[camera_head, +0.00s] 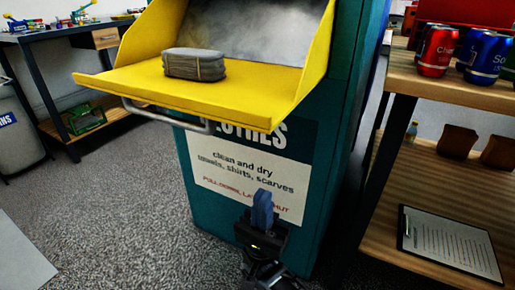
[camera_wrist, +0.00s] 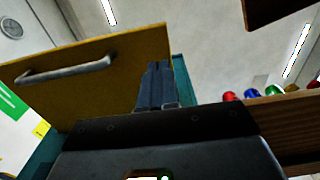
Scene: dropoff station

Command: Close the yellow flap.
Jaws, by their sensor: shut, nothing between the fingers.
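The yellow flap (camera_head: 190,92) is open on the teal clothes bin (camera_head: 205,175), folded down towards me like a shelf. A grey folded bundle (camera_head: 194,64) lies on it. The flap's metal handle (camera_head: 170,115) hangs under its front edge. In the wrist view, I see the flap's underside (camera_wrist: 130,57) and the handle (camera_wrist: 65,70) from below. My gripper (camera_head: 262,207) is shut and empty, in front of the bin's label and below the flap. Its blue fingers (camera_wrist: 155,85) point up and overlap the flap's right part in the wrist view.
A wooden shelf unit (camera_head: 440,85) stands close on the right, with red and blue cans (camera_head: 437,52) on top and a clipboard (camera_head: 449,240) lower down. A workbench (camera_head: 60,33) and a grey bin (camera_head: 18,130) stand at the left. The carpet between is clear.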

